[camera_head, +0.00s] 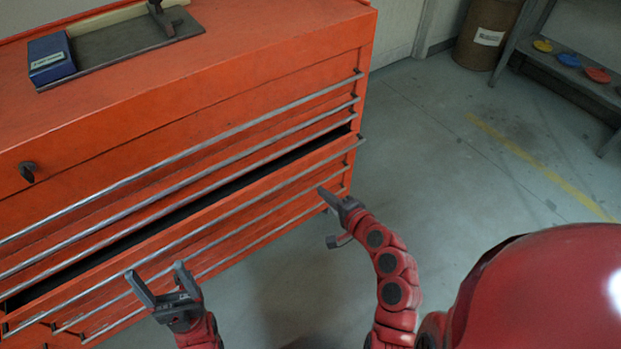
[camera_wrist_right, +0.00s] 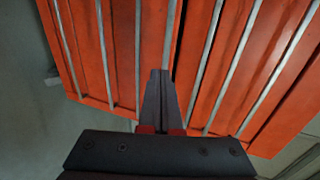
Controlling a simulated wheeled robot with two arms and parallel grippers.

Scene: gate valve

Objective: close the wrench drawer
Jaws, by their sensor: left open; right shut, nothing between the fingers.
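The red tool cabinet (camera_head: 203,85) has one drawer (camera_head: 250,192) standing slightly out, with a long dark gap along its top edge. The drawer's contents are hidden, so I cannot tell whether wrenches lie inside. My left gripper (camera_head: 157,279) is open and empty, in front of the lower left drawer fronts. My right gripper (camera_head: 324,193) is shut and empty near the right end of the drawer fronts. In the right wrist view, its closed fingers (camera_wrist_right: 160,78) point at the drawer fronts beside the dark gap. I cannot tell whether they touch.
Long metal handle bars cross the drawer fronts. A blue box (camera_head: 50,58) and a dark plate (camera_head: 135,45) lie on the cabinet top. A brown barrel (camera_head: 487,32) and a shelf with coloured discs (camera_head: 569,60) stand at the back right. The floor right of the cabinet is clear.

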